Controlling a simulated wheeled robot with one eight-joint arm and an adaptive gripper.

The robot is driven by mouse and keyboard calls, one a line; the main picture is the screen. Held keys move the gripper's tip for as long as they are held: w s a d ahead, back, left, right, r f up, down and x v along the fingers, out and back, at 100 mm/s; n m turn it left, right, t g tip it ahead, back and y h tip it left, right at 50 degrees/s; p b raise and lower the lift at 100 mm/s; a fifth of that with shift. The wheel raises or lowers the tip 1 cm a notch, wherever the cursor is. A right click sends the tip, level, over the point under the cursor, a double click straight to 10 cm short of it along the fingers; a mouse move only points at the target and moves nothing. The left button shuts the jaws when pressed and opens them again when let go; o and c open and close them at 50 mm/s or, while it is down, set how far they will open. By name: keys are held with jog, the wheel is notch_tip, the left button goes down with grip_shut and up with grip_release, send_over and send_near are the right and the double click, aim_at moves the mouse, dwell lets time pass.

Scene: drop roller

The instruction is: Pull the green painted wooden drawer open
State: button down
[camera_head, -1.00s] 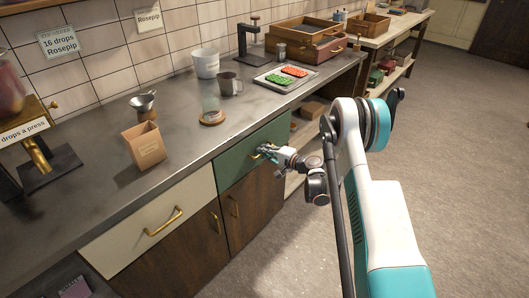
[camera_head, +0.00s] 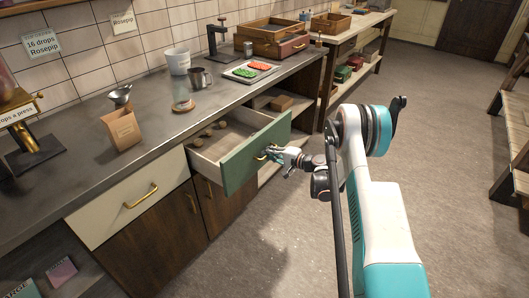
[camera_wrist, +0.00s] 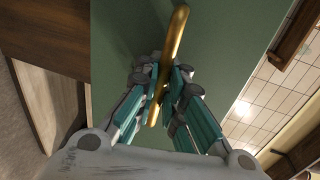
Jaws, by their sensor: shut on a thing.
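The green drawer (camera_head: 240,165) stands pulled out from under the counter, and its inside shows. Several small brown round things (camera_head: 208,133) lie in it. My gripper (camera_head: 272,154) is at the drawer's front, at its brass handle. In the wrist view the brass handle (camera_wrist: 176,45) runs between the fingers of my gripper (camera_wrist: 162,82), which are shut on it. The green front (camera_wrist: 120,40) fills much of that view behind the handle.
A cream drawer (camera_head: 125,200) with a brass handle is shut to the left. The counter (camera_head: 150,95) above carries a paper bag (camera_head: 122,130), a mug (camera_head: 198,79) and a tray (camera_head: 245,73). Open shelves are right of the drawer. The floor (camera_head: 430,130) to the right is clear.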

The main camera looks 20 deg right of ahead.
jog(key=shift+f+v, duration=0.15)
jog(key=shift+v, duration=0.6)
jog(key=shift+f+v, duration=0.15)
jog(key=shift+v, duration=0.65)
jog(key=shift+s, duration=0.1)
jog(key=c, duration=2)
grip_release()
jog(key=v, duration=1.2)
